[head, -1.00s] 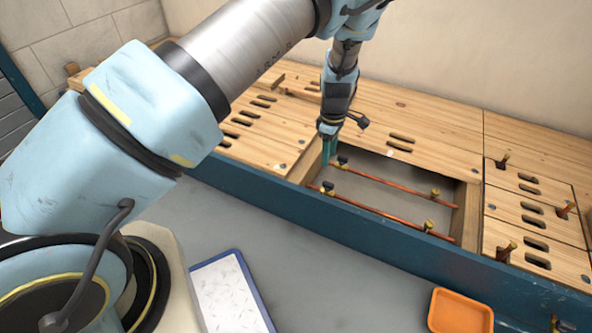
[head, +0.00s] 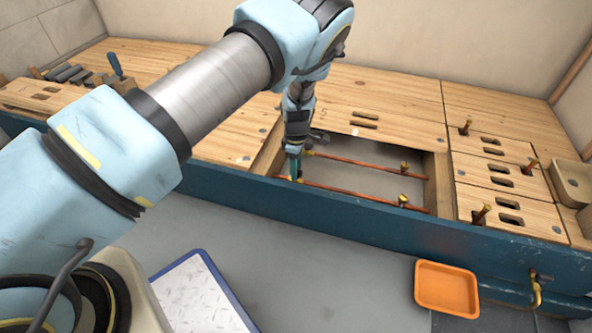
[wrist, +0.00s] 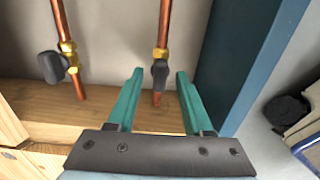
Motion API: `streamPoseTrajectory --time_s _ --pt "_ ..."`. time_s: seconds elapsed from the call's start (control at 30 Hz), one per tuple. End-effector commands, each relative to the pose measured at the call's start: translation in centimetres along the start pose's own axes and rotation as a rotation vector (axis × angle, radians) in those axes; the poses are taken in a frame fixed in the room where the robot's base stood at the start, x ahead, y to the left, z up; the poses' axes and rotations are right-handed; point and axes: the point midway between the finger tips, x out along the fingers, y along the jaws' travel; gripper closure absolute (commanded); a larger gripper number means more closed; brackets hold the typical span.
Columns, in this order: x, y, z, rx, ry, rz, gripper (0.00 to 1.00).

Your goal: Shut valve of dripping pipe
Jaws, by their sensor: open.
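Two copper pipes run across the open bay in the bench, a back pipe (head: 355,161) and a front pipe (head: 350,192). In the wrist view each has a brass valve with a dark handle. The right pipe's handle (wrist: 160,74) lies in line with its pipe. The left pipe's handle (wrist: 50,67) sits off to its pipe's side. My gripper (head: 296,176) points down at the left end of the front pipe. Its teal fingers (wrist: 159,76) are open, on either side of the right handle, with gaps visible. I see no drip.
The bench's blue front rail (head: 330,216) runs close beside the front pipe. Wooden panels with slots surround the bay. Brass fittings (head: 404,168) stand toward the pipes' right ends. An orange tray (head: 446,288) and a blue-edged white panel (head: 205,295) lie in front, below the bench.

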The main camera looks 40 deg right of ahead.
Motion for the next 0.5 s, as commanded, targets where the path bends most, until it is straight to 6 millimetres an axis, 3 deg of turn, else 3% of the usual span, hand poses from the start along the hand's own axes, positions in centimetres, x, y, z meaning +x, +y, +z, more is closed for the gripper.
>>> streamPoseTrajectory --time_s 0.27,0.5 --pt "0.15 0.01 -0.01 0.0 0.0 0.0 0.49" --pt "0.15 0.0 -0.02 0.0 0.0 0.0 0.73"
